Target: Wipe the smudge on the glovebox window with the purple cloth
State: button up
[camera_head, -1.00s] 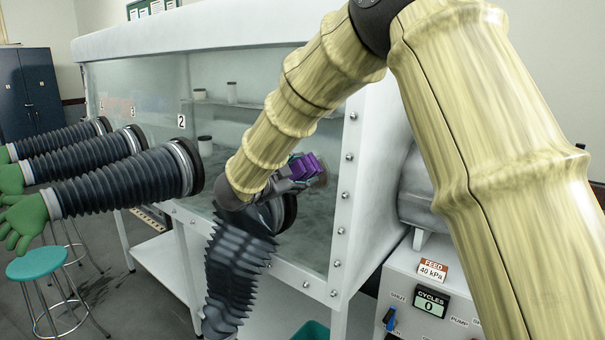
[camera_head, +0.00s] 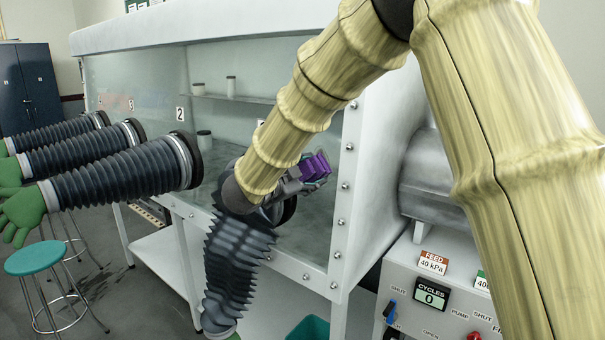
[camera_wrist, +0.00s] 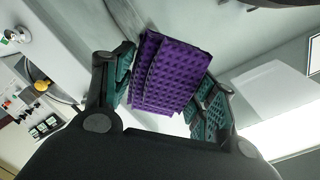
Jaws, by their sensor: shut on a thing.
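My gripper (camera_head: 306,172) is shut on the purple cloth (camera_head: 319,163), a folded, dimpled pad. In the wrist view the cloth (camera_wrist: 168,72) sits between the two teal-padded fingers of the gripper (camera_wrist: 165,85). The gripper and cloth are in front of the glovebox window (camera_head: 240,110), near its right end. I cannot tell whether the cloth touches the pane. No smudge can be made out clearly now; my arm covers part of the window.
Black sleeves with green gloves (camera_head: 125,172) stick out at the left. Another sleeve (camera_head: 235,265) hangs below my gripper. A white control panel (camera_head: 440,290) stands at lower right, a teal stool (camera_head: 38,258) at lower left. A bolted white frame (camera_head: 345,200) edges the window.

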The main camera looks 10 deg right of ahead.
aim_at(326, 175)
jog(key=shift+s+d+b, duration=0.15)
jog(key=shift+s+d, duration=0.5)
jog(key=shift+s, duration=0.2)
jog(key=shift+s+d+b, duration=0.15)
jog(key=shift+s+d, duration=0.5)
jog(key=shift+s, duration=0.15)
jog(key=shift+f+b, duration=0.65)
jog(key=shift+f, duration=0.4)
jog(key=shift+a, duration=0.1)
jog(key=shift+w+a+p, duration=0.25)
jog(key=shift+w+a, duration=0.95)
jog(key=shift+w, duration=0.25)
jog(key=shift+w+a+p, duration=0.2)
jog(key=shift+w+a, duration=0.95)
jog(key=shift+w, duration=0.3)
jog(key=shift+s, duration=0.1)
jog(key=shift+v, duration=3)
jog(key=shift+v, duration=1.45)
